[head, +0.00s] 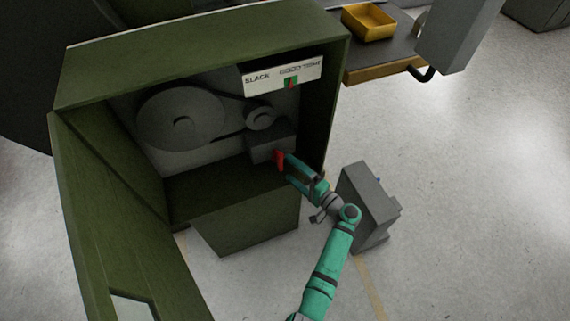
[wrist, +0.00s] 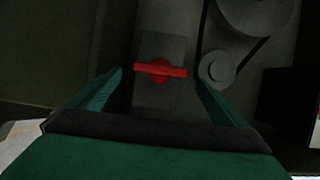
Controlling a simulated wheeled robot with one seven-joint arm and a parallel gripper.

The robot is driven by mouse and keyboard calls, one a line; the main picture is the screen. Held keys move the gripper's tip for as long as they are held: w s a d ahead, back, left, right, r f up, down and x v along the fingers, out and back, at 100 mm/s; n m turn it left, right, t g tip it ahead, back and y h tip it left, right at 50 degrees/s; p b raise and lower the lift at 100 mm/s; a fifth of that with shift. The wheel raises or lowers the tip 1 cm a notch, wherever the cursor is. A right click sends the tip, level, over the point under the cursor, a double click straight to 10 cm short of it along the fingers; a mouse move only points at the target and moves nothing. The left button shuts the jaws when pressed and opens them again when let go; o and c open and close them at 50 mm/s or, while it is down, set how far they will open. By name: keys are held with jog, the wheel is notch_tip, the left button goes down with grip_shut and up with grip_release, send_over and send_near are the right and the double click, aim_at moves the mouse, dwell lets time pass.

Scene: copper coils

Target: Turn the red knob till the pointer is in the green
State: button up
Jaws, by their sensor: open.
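The red knob (head: 279,159) is on the front of a grey block inside the green cabinet. In the wrist view the knob (wrist: 160,70) shows as a bar lying nearly level across a round hub. My gripper (head: 287,164) is open right at the knob. In the wrist view its fingers (wrist: 160,78) stand apart, left and right of the bar, with gaps at both ends. I cannot tell how deep they reach.
The green cabinet (head: 200,40) has its door (head: 120,220) open at left. Pulleys and a belt (head: 180,115) are behind and left of the knob. A grey box (head: 367,205) stands on the floor beside my arm. A yellow tray (head: 368,22) is at the back right.

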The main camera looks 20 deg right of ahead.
jog(key=shift+v, duration=2.45)
jog(key=shift+f, duration=0.1)
jog(key=s+a+f+n+g+h, duration=0.1)
jog(key=s+a+f+g+h, duration=0.2)
jog(key=s+a+f, duration=0.35)
jog(key=s+a+f+n+g+h, duration=0.15)
jog(key=s+a+f, duration=0.25)
jog(key=s+f, duration=0.45)
jog(key=s+a+r+n+g+h, duration=0.1)
jog(key=s+a+r+n+h, duration=0.2)
jog(key=s, duration=0.6)
jog(key=s+a+r+n+t, duration=0.1)
jog(key=s+a+r+n, duration=0.1)
jog(key=r, duration=0.6)
jog(key=s+a+r+n+t, duration=0.2)
jog(key=s+a+r, duration=0.3)
jog(key=r, duration=0.3)
jog(key=s+a+r+n+t, duration=0.1)
jog(key=s+a+r+n, duration=0.2)
jog(key=r, duration=0.5)
jog(key=shift+s+a+r+t, duration=0.3)
jog(key=shift+s+a, duration=0.35)
jog(key=shift+s, duration=0.3)
